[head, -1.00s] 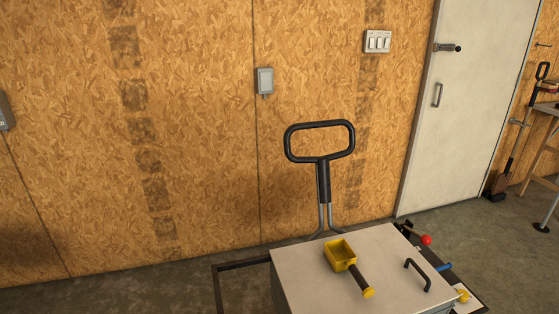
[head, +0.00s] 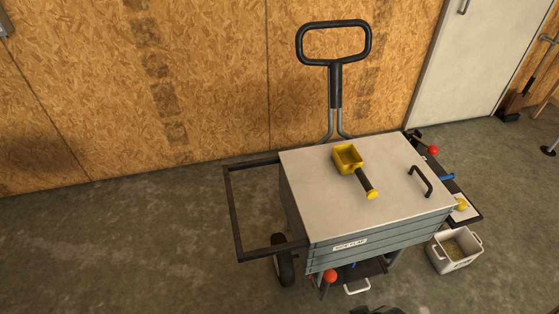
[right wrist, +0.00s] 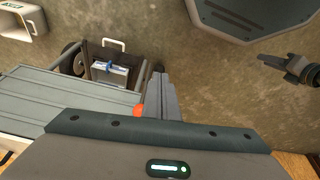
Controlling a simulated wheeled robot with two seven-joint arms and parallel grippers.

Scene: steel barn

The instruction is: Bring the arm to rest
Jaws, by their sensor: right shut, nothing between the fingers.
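My right gripper (right wrist: 162,97) shows in the right wrist view with its grey fingers together and nothing between them. It is seen over the floor beside the cart, clear of other things as far as I can tell. A dark piece at the bottom edge of the head view is cut off, and I cannot tell which part it is. What looks like my left gripper (right wrist: 287,68) is at the right of the right wrist view, small and dark; its jaws cannot be made out.
A grey cart (head: 350,235) with a pale lid (head: 310,180) stands ahead, a yellow scoop (head: 348,158) lying on it. A black-gripped handle (head: 335,85) rises behind. A white bin (head: 450,262) with grainy contents is on the floor at right. The floor at left is open.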

